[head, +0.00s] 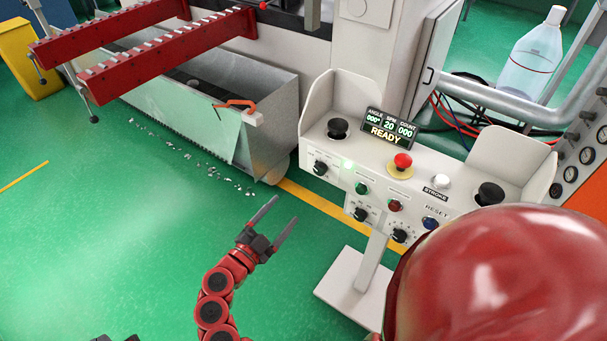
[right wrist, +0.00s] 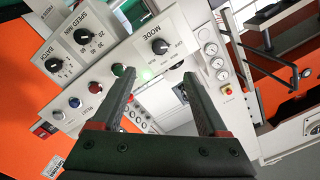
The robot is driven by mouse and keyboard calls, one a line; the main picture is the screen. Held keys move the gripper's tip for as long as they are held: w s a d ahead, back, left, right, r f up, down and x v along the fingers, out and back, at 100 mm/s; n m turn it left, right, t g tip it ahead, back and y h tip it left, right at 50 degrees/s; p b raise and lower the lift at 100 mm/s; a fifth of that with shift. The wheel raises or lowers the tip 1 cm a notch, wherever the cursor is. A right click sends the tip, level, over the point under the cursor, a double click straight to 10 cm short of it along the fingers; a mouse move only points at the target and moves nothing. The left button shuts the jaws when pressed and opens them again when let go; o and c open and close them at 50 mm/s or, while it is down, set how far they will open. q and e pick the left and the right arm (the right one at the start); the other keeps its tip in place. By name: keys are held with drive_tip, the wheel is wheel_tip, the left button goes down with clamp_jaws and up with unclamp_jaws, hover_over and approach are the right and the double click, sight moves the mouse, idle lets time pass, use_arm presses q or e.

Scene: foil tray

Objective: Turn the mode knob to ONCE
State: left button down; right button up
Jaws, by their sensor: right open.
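The mode knob (right wrist: 160,46) is black and round with a pale mark, under the printed word MODE in the right wrist view. In the head view the mode knob (head: 320,168) is at the upper left of the white control panel (head: 342,180), beside a lit green lamp. My right gripper (head: 285,209) is open and empty, in front of and left of the panel, apart from the knob. In the right wrist view its fingers (right wrist: 159,78) point toward the panel, below the knob.
The panel carries other knobs, coloured buttons, a red mushroom button (head: 402,161) and a display (head: 389,129) reading READY. White side guards flank its top. A metal scrap bin (head: 225,85) stands behind on the left. The green floor on the left is mostly clear.

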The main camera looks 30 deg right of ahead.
sight(318, 172)
drive_tip(key=x, duration=1.5)
drive_tip(key=shift+d, duration=0.4)
clamp_jaws()
